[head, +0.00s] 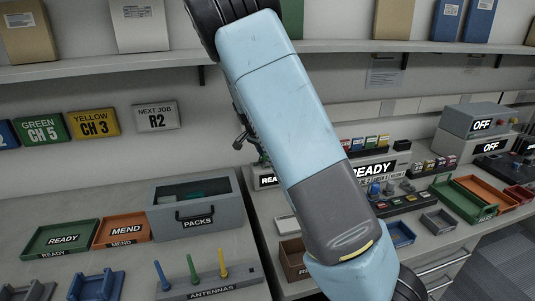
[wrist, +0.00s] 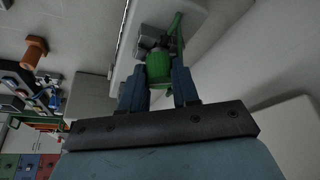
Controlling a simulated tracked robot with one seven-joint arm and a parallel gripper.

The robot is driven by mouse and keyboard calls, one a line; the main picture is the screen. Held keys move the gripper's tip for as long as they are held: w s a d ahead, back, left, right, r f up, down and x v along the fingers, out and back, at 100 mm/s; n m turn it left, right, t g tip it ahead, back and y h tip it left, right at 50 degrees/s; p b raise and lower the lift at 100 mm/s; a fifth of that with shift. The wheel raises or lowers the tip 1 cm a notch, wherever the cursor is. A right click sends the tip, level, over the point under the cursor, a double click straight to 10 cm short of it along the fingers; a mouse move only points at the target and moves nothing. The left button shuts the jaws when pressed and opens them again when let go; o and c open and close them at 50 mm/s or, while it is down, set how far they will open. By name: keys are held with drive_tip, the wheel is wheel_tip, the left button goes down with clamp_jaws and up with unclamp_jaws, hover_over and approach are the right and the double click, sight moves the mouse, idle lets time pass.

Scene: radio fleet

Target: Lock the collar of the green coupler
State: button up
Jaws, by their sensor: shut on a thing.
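In the wrist view my gripper (wrist: 159,88) is shut, with its two blue fingers on either side of a green rounded body. This looks like the green coupler (wrist: 159,68). A thin green arm sticks up from its right side, and grey and dark parts sit at its far end. I cannot tell whether its collar is locked. In the head view my arm crosses the middle and hides the gripper and most of what it holds.
In the head view a green READY tray (head: 62,239), an orange MEND tray (head: 122,230), a grey PACKS box (head: 197,211) and an ANTENNAS rack (head: 208,284) stand on the left bench. Grey OFF units (head: 472,121) and another green tray (head: 463,201) stand right. A shelf (head: 95,70) runs above.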

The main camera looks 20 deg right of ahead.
drive_tip(key=shift+s+a+f, duration=0.35)
drive_tip(key=shift+f, duration=0.15)
clamp_jaws()
drive_tip(key=m+g, duration=0.1)
drive_tip(key=m, duration=0.1)
drive_tip(key=m+g, duration=0.1)
drive_tip(key=m, duration=0.1)
drive_tip(key=shift+a+m+h, duration=0.1)
drive_tip(key=shift+m+h, duration=0.2)
drive_tip(key=shift+m, duration=0.1)
drive_tip(key=o, duration=0.7)
unclamp_jaws()
drive_tip(key=shift+c, duration=0.5)
drive_tip(key=shift+o, duration=0.8)
drive_tip(key=shift+w+r, duration=0.15)
drive_tip(key=shift+r, duration=0.25)
drive_tip(key=shift+o, duration=1.3)
drive_tip(key=shift+a+r, duration=0.1)
drive_tip(key=shift+r, duration=0.45)
drive_tip(key=shift+d+r, duration=0.2)
drive_tip(key=shift+w+d+r, duration=0.1)
drive_tip(key=shift+w+r, duration=0.05)
drive_tip(key=shift+r, duration=1.9)
